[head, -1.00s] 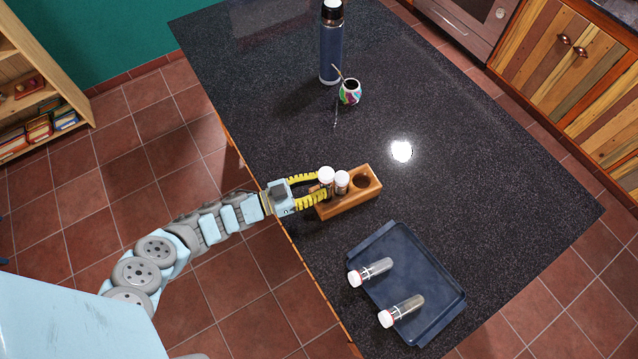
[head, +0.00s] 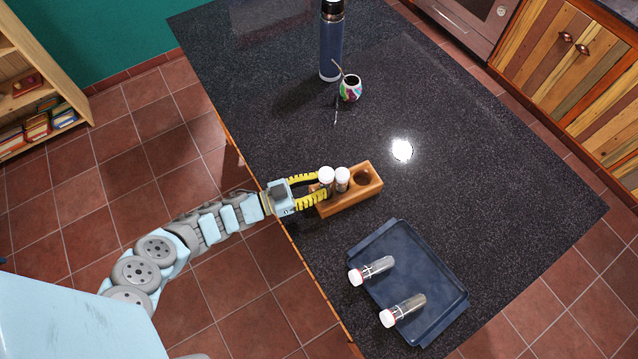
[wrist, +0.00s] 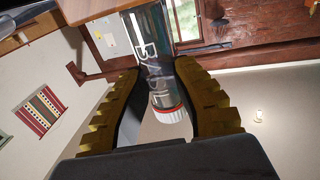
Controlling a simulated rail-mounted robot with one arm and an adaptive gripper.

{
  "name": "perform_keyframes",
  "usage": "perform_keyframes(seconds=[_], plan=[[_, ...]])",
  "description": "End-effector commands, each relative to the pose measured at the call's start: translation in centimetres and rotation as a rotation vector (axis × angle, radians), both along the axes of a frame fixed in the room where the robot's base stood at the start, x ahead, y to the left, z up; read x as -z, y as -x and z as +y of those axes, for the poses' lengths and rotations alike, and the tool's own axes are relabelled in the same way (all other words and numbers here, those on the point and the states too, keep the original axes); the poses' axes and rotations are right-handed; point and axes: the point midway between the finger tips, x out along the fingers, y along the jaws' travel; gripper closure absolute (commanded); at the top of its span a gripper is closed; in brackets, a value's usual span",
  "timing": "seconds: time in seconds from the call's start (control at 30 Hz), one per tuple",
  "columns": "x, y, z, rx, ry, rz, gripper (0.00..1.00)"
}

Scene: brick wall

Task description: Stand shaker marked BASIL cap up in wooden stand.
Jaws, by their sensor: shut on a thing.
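My gripper (head: 319,186) is shut on the shaker marked BASIL (head: 326,177) at the left end of the wooden stand (head: 352,202). In the wrist view the clear BASIL shaker (wrist: 152,58) sits between the yellow-brown fingers, its lettering facing me and its white cap with a red band at the picture's bottom. In the head view that white cap faces up. The shaker's lower end is hidden, so I cannot tell whether it is seated in a hole. A second white-capped shaker (head: 342,179) stands upright in the stand beside it. The stand's right hole (head: 361,178) is empty.
A dark blue tray (head: 440,325) at the front holds two shakers (head: 371,270) (head: 403,310) lying down. A blue flask (head: 331,45) and a colourful cup (head: 350,90) with a straw stand at the back. The dark counter right of the stand is clear.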

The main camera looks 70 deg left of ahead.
Motion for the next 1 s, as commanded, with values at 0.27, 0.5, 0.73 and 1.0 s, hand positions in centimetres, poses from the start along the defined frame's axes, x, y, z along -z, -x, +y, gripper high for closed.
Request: perform_keyframes(seconds=[0.27, 0.5, 0.73, 1.0], plan=[[0.8, 0.0, 0.0, 0.0, 0.0, 0.0, 1.0], [1.4, 0.0, 0.0, 0.0, 0.0, 0.0, 1.0], [1.9, 0.0, 0.0, 0.0, 0.0, -0.001, 1.0], [2.6, 0.0, 0.0, 0.0, 0.0, -0.001, 1.0]])
